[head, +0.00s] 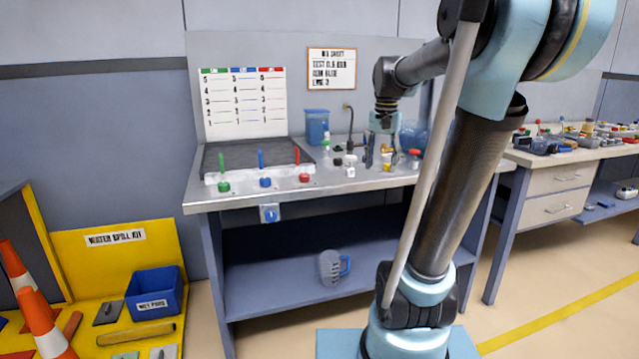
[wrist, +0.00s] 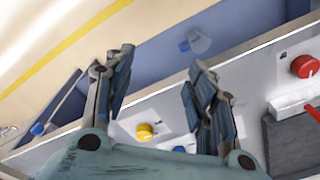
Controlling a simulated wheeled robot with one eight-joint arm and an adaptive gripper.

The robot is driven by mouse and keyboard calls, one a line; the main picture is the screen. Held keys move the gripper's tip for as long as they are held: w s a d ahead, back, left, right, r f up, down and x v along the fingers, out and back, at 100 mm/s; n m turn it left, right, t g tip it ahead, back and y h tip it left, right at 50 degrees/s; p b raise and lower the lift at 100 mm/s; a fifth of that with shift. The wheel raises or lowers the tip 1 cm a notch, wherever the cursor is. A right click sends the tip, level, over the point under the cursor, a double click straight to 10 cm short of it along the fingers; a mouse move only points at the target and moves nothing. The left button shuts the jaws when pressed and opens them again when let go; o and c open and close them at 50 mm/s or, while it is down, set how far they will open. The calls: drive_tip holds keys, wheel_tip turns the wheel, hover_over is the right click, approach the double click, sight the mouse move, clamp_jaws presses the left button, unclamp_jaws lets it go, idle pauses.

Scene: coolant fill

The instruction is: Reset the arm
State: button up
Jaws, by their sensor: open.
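My gripper (head: 379,155) hangs pointing down over the right part of the workbench (head: 330,188) in the head view. In the wrist view its two fingers (wrist: 160,72) are spread apart with nothing between them. A yellow knob (wrist: 145,131) on the bench shows below the gap between the fingers. My arm comes in from the right of the head view and hides part of the bench's right end.
Green, blue and red knobs (head: 265,182) line the bench front. A blue container (head: 317,126) stands behind. A clear jug (head: 333,268) sits on the lower shelf. A second bench (head: 560,155) with small parts stands right. Cones (head: 42,322) and a blue bin (head: 155,292) are left.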

drive_tip(key=s+f+n+t, duration=0.1)
drive_tip(key=s+f+n, duration=0.4)
drive_tip(key=s+f, duration=1.6)
drive_tip(key=shift+s+f, duration=0.15)
drive_tip(key=shift+f, duration=0.05)
